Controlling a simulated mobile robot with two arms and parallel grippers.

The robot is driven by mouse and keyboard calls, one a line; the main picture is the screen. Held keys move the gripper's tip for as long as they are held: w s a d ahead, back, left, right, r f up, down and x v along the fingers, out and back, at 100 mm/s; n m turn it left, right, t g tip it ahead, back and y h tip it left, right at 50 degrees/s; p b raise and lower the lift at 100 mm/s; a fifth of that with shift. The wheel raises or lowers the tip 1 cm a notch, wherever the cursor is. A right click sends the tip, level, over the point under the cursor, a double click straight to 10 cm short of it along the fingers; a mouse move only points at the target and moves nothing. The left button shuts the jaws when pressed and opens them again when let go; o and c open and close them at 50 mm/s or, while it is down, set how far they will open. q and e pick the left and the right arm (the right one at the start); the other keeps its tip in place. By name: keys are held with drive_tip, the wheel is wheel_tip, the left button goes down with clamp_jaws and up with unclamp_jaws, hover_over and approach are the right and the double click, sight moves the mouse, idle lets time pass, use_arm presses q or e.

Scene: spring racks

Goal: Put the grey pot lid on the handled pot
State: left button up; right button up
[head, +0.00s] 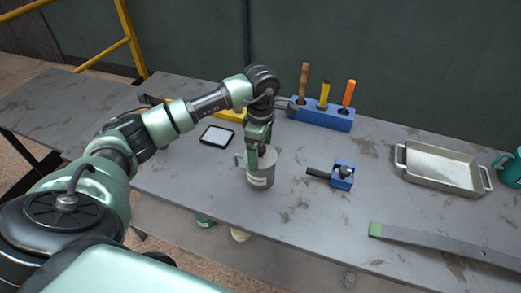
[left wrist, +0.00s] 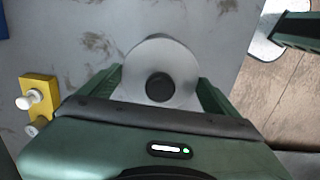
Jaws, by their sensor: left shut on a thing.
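The handled pot (head: 261,180) is a grey upright vessel with a pale label, standing on the table in the middle of the head view. Its handle is on its left side. My left gripper (head: 261,156) points down at the pot's mouth and hides part of it. In the left wrist view the grey pot lid (left wrist: 178,62), a round disc with a dark knob, lies between the fingers of my left gripper (left wrist: 158,90), which is shut on it. I cannot tell whether the lid touches the pot's rim. My right gripper is not in view.
A blue rack (head: 322,117) with upright tool handles stands behind. A tablet (head: 217,136) lies left, a blue tool (head: 342,175) right. Further right are a metal tray (head: 442,168), a green mug (head: 512,170) and a grey bar (head: 440,242). The table's front edge is near the pot.

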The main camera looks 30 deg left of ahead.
use_arm(q)
drive_tip(key=shift+f+b, duration=0.3)
drive_tip(key=shift+b, duration=0.1)
drive_tip(key=o, duration=1.1)
drive_tip(key=shift+r+p, duration=2.35)
drive_tip(key=shift+r, duration=1.7)
